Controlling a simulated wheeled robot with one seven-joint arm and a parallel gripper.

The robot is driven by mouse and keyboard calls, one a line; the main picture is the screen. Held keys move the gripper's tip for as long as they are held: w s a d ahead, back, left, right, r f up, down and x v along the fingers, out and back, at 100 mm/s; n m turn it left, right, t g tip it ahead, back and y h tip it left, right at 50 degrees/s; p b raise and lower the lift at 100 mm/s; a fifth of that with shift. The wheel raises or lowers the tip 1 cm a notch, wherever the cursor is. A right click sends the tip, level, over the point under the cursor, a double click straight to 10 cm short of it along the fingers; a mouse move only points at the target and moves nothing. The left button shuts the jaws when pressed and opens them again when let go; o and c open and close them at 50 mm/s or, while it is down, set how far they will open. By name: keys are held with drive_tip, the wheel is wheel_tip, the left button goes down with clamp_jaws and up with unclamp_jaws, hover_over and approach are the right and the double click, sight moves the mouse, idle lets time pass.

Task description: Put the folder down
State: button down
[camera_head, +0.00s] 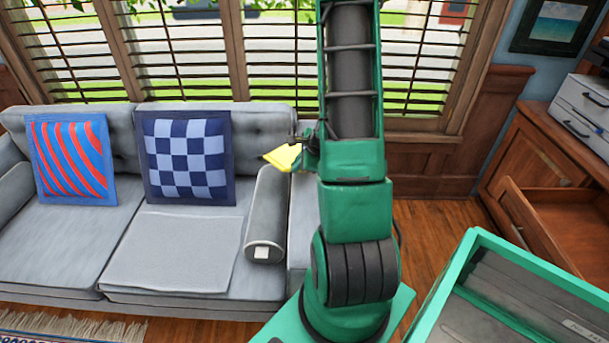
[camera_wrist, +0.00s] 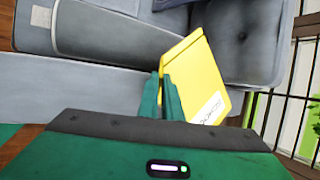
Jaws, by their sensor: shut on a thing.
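A yellow folder (camera_head: 283,158) shows beside my green arm in the head view, in front of the sofa's backrest near its right end. In the wrist view the folder (camera_wrist: 195,75) is tilted, with a white label near its lower right edge. My gripper (camera_wrist: 168,95) is shut on the folder's lower left edge. The folder is over the sofa (camera_head: 195,283); I cannot tell how far above it. In the head view my gripper is partly hidden by my arm.
A grey bolster (camera_head: 263,215) lies at the sofa's right side. A striped pillow (camera_head: 71,158) and a checkered pillow (camera_head: 188,157) lean on the backrest.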

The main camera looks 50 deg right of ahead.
drive_tip(key=d+f, duration=0.2)
drive_tip(key=d, duration=0.2)
drive_tip(key=shift+d+f, duration=0.25)
drive_tip(key=shift+f, duration=2.2)
drive_tip(key=c, duration=1.9)
unclamp_jaws()
drive_tip(key=shift+c, duration=0.2)
drive_tip(key=shift+r, duration=0.1)
drive_tip(key=d+v, duration=0.1)
drive_tip(key=v, duration=1.1)
drive_tip(key=s+a+r+n+g+y, duration=0.1)
drive_tip(key=s+a+r+n+g, duration=0.1)
drive_tip(key=a+r+n, duration=0.4)
drive_tip(key=s+a+r+n+g, duration=0.2)
drive_tip(key=a+r+n, duration=0.25)
drive_tip(key=a, duration=0.35)
drive_tip(key=s+a+r+n+g, duration=0.1)
drive_tip(key=s+a+r+n, duration=0.3)
drive_tip(key=s+n, duration=0.1)
drive_tip(key=s+a+r+n+g, duration=0.1)
drive_tip(key=s+a+r+n, duration=0.3)
drive_tip(key=s, duration=0.4)
drive_tip(key=shift+a+n+g, duration=0.4)
drive_tip(key=shift+a+n, duration=0.05)
drive_tip(key=shift+a, duration=0.25)
